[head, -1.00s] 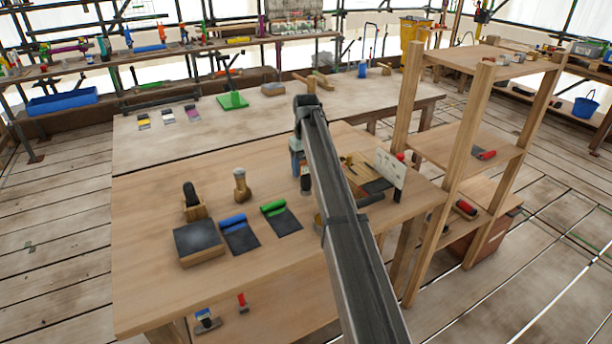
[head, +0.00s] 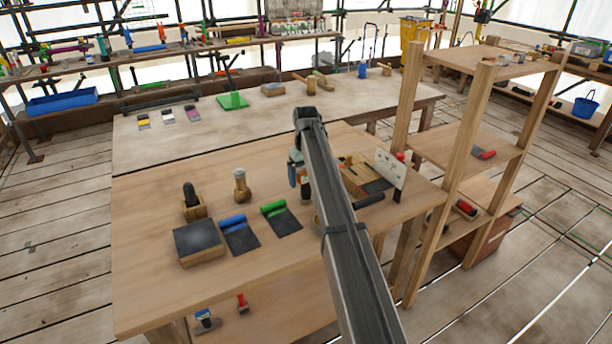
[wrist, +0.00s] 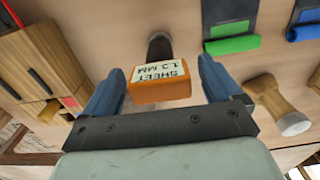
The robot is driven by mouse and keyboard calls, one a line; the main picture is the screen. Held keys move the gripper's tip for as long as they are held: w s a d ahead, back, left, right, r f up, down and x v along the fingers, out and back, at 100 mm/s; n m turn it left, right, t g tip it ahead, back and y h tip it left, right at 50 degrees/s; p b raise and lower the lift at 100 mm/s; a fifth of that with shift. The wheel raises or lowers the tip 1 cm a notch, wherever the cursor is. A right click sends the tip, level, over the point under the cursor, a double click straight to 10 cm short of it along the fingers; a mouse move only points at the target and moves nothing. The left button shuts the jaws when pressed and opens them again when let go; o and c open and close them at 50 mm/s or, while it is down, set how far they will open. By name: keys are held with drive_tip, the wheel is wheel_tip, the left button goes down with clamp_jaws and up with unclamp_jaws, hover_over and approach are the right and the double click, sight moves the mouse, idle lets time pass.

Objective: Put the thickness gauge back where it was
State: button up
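An orange block with a white label reading "SHEET 1.3 MM" and a dark shaft, which looks like the thickness gauge (wrist: 160,90), shows in the wrist view. It lies between the blue fingers of my gripper (wrist: 162,65), with a visible gap on the right and a narrower one on the left. The fingers are apart and do not look closed on it. In the head view a blue finger of my gripper (head: 293,172) shows just left of my arm, low over the workbench (head: 160,280). The gauge is mostly hidden there by my arm.
Green-handled (head: 281,215) and blue-handled (head: 238,230) tools lie left of my arm, near a sanding block (head: 198,240) and a wooden knob (head: 241,185). A wooden holder (head: 358,178) and white card (head: 390,175) stand right. A shelf rack (head: 470,130) is beyond. The bench's front left is clear.

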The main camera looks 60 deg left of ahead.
wheel_tip(320, 180, up, 12)
drive_tip(key=shift+r, duration=0.15)
idle(0.7)
drive_tip(key=shift+d, duration=0.1)
idle(0.4)
